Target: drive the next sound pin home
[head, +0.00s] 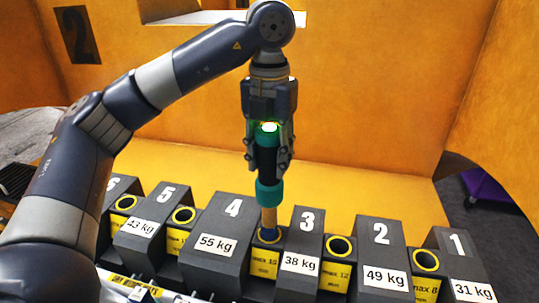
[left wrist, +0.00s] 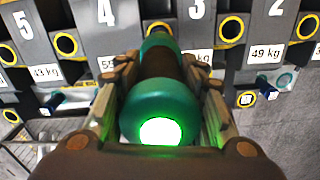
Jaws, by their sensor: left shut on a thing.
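My left gripper (head: 268,160) is shut on an upright teal and black cylindrical tool (head: 267,192), whose top end glows green. In the left wrist view the tool (left wrist: 160,105) lies between the fingers with its lit end (left wrist: 160,131) toward the camera. A tan shaft (head: 269,220) extends below the tool to the yellow-ringed socket (head: 268,238) between castings 4 and 3. Whether this shaft is a pin or part of the tool, and how deep it sits, I cannot tell. Other ringed sockets (head: 184,215) (head: 340,246) show open, dark holes. My right gripper is not in view.
Dark numbered castings stand in a close row, including 5 (head: 160,205), 4 (head: 228,235), 3 (head: 304,243), 2 (head: 380,250) and 1 (head: 455,255). An orange wall (head: 370,90) rises behind them. Blue-green cylindrical parts (left wrist: 72,97) (left wrist: 272,80) show in front in the wrist view.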

